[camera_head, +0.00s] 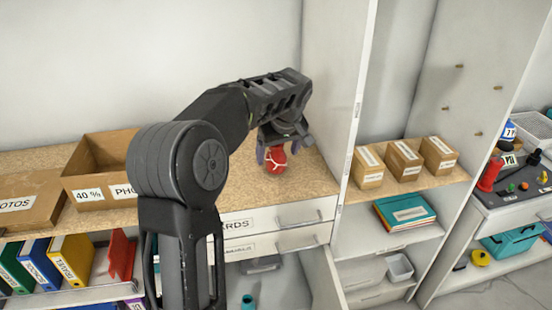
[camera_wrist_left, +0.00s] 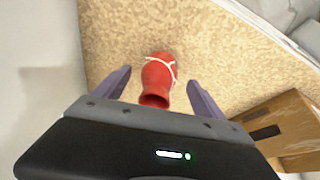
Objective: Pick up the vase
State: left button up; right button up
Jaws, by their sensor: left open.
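The vase (camera_head: 276,160) is small and red with a white band like a string around it. It is on the cork-coloured shelf top (camera_head: 310,180), close to the upright white panel. My left gripper (camera_head: 277,153) is above it, pointing down, with its fingers on either side. In the left wrist view the vase (camera_wrist_left: 158,80) shows between the two open purple fingers (camera_wrist_left: 160,90), with a gap on each side. Its dark mouth faces the camera. The fingers do not appear to touch it. My right gripper is not in view.
An open cardboard box (camera_head: 90,170) marked "40 %" stands left, partly behind my left arm; a box also shows in the wrist view (camera_wrist_left: 285,130). The white upright panel (camera_head: 335,80) is close right of the gripper. Small boxes (camera_head: 403,160) stand beyond it. Cork around the vase is clear.

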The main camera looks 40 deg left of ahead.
aim_at(277, 160)
pick_arm(q)
jog(key=x, duration=0.4)
jog(key=shift+w+f+p, duration=0.1)
jog(key=shift+f+p, duration=0.1)
jog(key=shift+p, duration=0.15)
jog(key=c, duration=1.6)
